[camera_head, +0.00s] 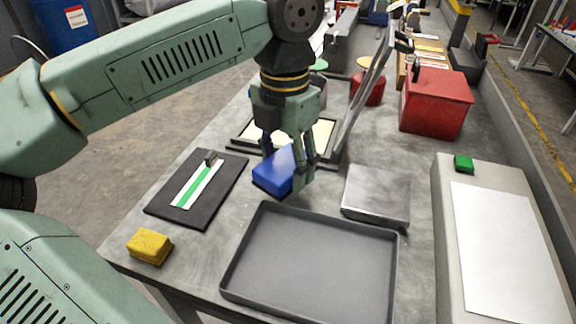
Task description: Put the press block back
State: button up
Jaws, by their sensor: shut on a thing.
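A blue block (273,173) is in my gripper (287,183), near the middle of the table. My gripper points down and is shut on it, with the fingers covering its right part. The block looks tilted and seems to be a little above the table, but the gap beneath it is hard to judge. It is the likely press block; no label shows. Behind it a dark frame (240,133) with a pale sheet (318,134) lies on the table, partly hidden by my gripper. A grey metal slab (376,193) lies to the right.
An empty grey tray (310,262) fills the front. A black board (160,209) with a green-striped strip and a yellow block (149,246) are at left. A red box (437,104) stands at back right. A small green block (463,163) sits on the right-hand bench.

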aim_at(287, 172)
jog(key=shift+w+d+f, duration=0.1)
jog(key=shift+w+d, duration=0.1)
jog(key=shift+w, duration=0.45)
notch_tip(287, 172, down, 3)
jog(key=shift+r+p, duration=0.1)
jog(key=shift+p, duration=0.45)
jog(key=shift+f, duration=0.35)
jog(key=shift+f, duration=0.1)
jog(key=shift+f+b, duration=0.15)
jog(key=shift+b, duration=0.15)
jog(key=o, duration=1)
notch_tip(287, 172, up, 13)
jog(key=shift+f+b, duration=0.2)
jog(key=shift+b, duration=0.3)
